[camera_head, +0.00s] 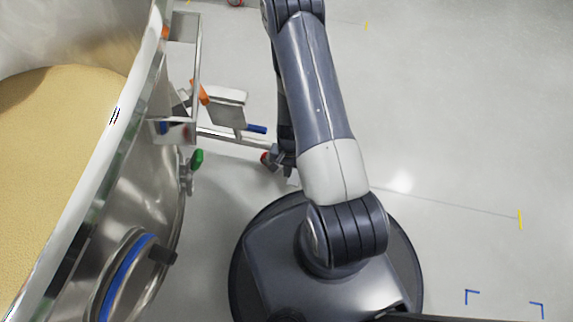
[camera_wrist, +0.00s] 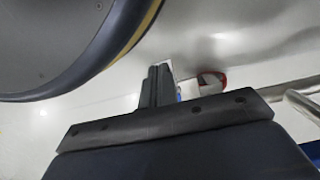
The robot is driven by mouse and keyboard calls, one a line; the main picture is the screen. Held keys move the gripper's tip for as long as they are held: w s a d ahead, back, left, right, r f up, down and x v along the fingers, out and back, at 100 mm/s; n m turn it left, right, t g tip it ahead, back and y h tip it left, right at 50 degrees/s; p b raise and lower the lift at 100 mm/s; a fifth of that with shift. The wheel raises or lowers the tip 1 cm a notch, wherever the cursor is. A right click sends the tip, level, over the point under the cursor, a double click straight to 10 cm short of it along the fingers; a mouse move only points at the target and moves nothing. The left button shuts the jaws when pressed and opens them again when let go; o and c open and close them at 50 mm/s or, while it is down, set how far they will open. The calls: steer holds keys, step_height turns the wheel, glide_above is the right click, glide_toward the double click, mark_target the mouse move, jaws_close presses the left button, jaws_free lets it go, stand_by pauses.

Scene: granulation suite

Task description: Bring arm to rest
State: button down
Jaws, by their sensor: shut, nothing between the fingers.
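My arm rises from my round base and reaches to the top edge in the head view. A further part of it folds back down behind the upper link. My gripper (camera_wrist: 158,72) points away from the camera in the wrist view, its dark fingers together with nothing between them. In the head view the wrist end is mostly hidden behind the arm, beside a steel frame (camera_head: 228,139). I cannot tell there whether it touches the frame.
A large steel vessel (camera_head: 155,225) holding tan powder (camera_head: 60,150) fills the left. A green-handled valve (camera_head: 196,159) juts from it. A red-rimmed part (camera_wrist: 212,83) is close to the fingers. Pale floor right of my arm is clear, with blue corner marks (camera_head: 472,293).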

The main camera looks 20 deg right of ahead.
mark_target(290, 181)
steer(key=shift+r, duration=0.1)
stand_by(0.3)
steer(key=w+f+b, duration=0.1)
steer(key=f+b, duration=0.1)
steer(key=f, duration=0.2)
steer(key=w+d+f+b, duration=0.1)
steer(key=f+b, duration=0.1)
steer(key=f, duration=0.3)
steer(key=w+d+f+b, duration=0.1)
steer(key=f+b, duration=0.1)
steer(key=f, duration=0.2)
steer(key=shift+w+d+f, duration=0.1)
steer(key=shift+d+f, duration=0.1)
steer(key=shift+r, duration=0.15)
